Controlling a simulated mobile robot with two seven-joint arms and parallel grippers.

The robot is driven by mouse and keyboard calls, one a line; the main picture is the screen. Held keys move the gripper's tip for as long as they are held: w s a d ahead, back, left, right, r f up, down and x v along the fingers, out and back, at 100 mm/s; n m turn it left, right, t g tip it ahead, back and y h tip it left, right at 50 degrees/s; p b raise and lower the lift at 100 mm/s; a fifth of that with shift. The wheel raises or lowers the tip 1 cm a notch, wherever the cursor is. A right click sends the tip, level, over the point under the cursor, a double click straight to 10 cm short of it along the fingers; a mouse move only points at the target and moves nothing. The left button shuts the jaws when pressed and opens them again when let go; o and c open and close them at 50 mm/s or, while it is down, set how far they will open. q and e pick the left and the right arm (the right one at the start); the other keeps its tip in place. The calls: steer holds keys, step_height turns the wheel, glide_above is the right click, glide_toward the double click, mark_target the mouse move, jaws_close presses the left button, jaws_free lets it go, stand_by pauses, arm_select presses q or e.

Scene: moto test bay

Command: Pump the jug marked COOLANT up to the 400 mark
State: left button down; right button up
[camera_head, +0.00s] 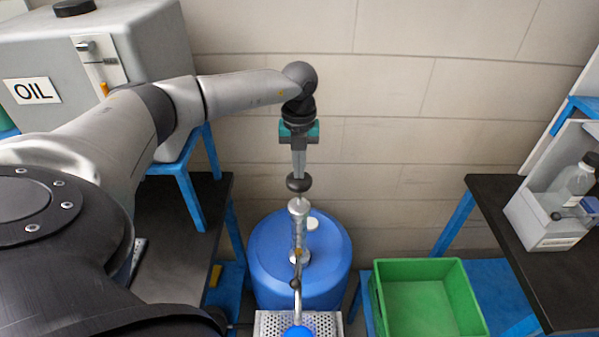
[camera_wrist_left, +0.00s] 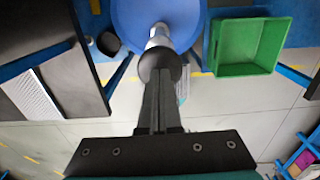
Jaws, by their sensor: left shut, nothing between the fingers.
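My left gripper (camera_head: 298,173) is shut and points down at the dark round knob (camera_head: 298,183) of a silver hand pump (camera_head: 298,208). The pump stands on a blue drum (camera_head: 268,262). In the left wrist view my shut fingertips (camera_wrist_left: 160,78) are at the knob (camera_wrist_left: 160,58), with nothing between them; I cannot tell whether they touch it. The pump's spout (camera_head: 297,305) reaches towards the bottom edge, over a perforated grate (camera_head: 266,321). A blue rounded thing (camera_head: 298,331) there is cut off by the frame. No COOLANT marking or 400 mark is readable. My right gripper is not in view.
A grey tank (camera_head: 135,45) marked OIL (camera_head: 32,91) stands at the left on a blue frame. A green crate (camera_head: 461,292) is right of the drum. A white bin (camera_head: 543,237) with a bottle (camera_head: 572,184) stands on the right bench. The wall is close behind the drum.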

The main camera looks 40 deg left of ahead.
mark_target(299, 185)
arm_select(q)
steer(key=shift+f+b, duration=1.65)
steer(key=shift+f, duration=1.15)
steer(key=shift+s+f+b, duration=0.1)
steer(key=shift+f+b, duration=0.2)
steer(key=shift+f, duration=0.2)
steer(key=shift+r, duration=0.1)
steer(key=shift+r+p, duration=3.3)
steer(key=shift+r, duration=0.5)
steer(key=shift+f, duration=0.2)
steer(key=shift+f+b, duration=2.2)
steer(key=shift+f, duration=1)
steer(key=shift+f+b, duration=0.35)
steer(key=shift+f, duration=0.15)
